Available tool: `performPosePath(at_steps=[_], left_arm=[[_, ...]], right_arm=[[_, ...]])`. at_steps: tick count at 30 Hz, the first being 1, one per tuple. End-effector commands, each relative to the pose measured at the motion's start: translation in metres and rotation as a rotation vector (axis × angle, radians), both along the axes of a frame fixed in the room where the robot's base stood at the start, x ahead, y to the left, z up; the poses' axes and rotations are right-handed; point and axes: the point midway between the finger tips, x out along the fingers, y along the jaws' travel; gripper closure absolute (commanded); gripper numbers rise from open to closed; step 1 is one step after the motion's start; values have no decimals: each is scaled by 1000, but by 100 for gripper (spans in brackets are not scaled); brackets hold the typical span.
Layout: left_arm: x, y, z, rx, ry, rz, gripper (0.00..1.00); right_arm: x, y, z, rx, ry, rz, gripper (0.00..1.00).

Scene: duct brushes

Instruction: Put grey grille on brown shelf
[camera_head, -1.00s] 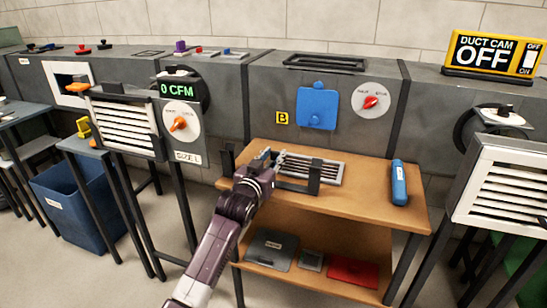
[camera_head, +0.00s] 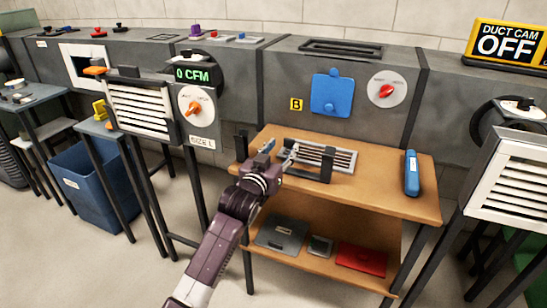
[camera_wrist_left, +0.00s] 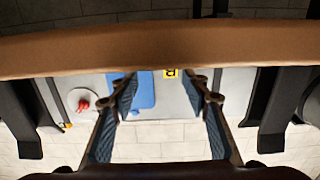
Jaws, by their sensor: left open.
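The grey grille (camera_head: 322,156), a slatted metal panel, rests with a black bracket at its front on the top of the brown shelf unit (camera_head: 385,193). The unit also has a lower brown board. My left gripper (camera_head: 277,152) is just left of the grille, over the left part of the top in the head view. Its jaws are open and look empty. In the left wrist view the two fingers (camera_wrist_left: 165,90) stand apart below a brown board edge (camera_wrist_left: 150,48). The grille cannot be made out there. My right gripper is not in view.
A blue cylinder (camera_head: 411,173) lies at the right of the top. Below are a grey box (camera_head: 282,235), a small grey item (camera_head: 320,246) and a red box (camera_head: 360,259). White grilles (camera_head: 142,108) (camera_head: 510,180) stand at both sides. A blue bin (camera_head: 92,192) is at left.

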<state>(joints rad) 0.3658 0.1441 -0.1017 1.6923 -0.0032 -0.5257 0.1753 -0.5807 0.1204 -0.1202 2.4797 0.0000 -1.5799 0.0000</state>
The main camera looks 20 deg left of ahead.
Motion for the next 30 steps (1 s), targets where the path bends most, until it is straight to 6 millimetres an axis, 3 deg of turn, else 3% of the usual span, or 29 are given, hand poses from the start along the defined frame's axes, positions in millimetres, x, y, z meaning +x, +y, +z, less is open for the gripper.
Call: performPosePath(at_steps=[7, 12, 30], left_arm=[[-50, 2, 3, 1, 2, 0, 57], [-70, 3, 4, 1, 2, 1, 57], [-77, 3, 4, 1, 1, 1, 57]], right_arm=[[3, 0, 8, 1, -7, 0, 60], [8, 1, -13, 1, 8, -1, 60], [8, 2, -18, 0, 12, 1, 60]])
